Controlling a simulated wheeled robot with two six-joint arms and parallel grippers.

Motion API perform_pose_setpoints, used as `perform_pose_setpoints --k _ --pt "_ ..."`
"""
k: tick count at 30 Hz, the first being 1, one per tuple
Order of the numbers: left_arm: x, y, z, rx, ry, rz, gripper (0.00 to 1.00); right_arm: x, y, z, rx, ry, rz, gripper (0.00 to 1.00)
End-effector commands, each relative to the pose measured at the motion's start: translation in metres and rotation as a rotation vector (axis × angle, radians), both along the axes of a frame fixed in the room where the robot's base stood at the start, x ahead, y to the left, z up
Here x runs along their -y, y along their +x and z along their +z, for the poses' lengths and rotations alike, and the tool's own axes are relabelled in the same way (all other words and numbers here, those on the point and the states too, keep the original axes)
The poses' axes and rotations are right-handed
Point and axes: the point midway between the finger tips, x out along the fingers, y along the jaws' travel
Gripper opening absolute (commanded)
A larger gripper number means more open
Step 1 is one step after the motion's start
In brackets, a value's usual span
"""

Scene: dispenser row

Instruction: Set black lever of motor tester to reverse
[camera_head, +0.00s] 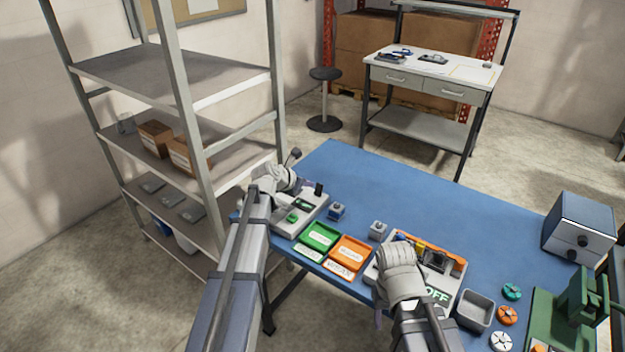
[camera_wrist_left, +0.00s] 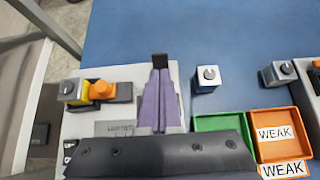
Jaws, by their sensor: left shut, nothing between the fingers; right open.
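The motor tester (camera_head: 285,222) is a pale grey box at the table's left front corner, and also shows in the left wrist view (camera_wrist_left: 85,125). Its black lever (camera_head: 319,188) stands up near the box's far right edge; in the left wrist view the lever's black top (camera_wrist_left: 160,59) shows just past my fingertips. My left gripper (camera_head: 306,186) is over the tester, its purple fingers (camera_wrist_left: 160,85) shut with nothing between them. The fingertips are close to the lever; I cannot tell whether they touch it. My right gripper (camera_head: 398,278) is open above a box marked OFF, its fingers mostly hidden.
Green (camera_head: 320,236) and orange (camera_head: 350,252) trays lie right of the tester. Small grey motors (camera_head: 337,211) stand behind them. A metal shelf (camera_head: 172,75) rises left of the table. The table's back is clear.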

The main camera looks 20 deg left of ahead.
Motion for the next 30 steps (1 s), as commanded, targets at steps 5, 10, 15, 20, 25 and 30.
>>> perform_pose_setpoints --k 5,10,15,20,25,30 --pt "-0.003 -0.011 0.037 0.001 0.000 0.000 0.00 0.000 0.000 0.037 0.000 0.000 0.000 0.50" --pt "-0.007 -0.021 0.064 0.001 0.000 0.000 0.00 0.000 0.000 0.064 0.000 0.000 0.001 0.50" --pt "-0.010 -0.030 0.085 0.001 -0.001 -0.001 0.00 0.000 0.000 0.085 0.000 0.000 0.002 0.50" --pt "-0.012 -0.033 0.091 0.000 -0.001 -0.001 0.00 0.000 0.000 0.091 0.000 0.000 0.002 0.50" --pt "-0.012 -0.033 0.090 0.000 0.000 -0.001 0.00 0.000 0.000 0.089 0.000 0.000 0.002 0.50" --pt "-0.012 -0.033 0.090 0.000 0.000 -0.001 0.00 0.000 0.000 0.089 0.000 0.000 0.002 0.50"
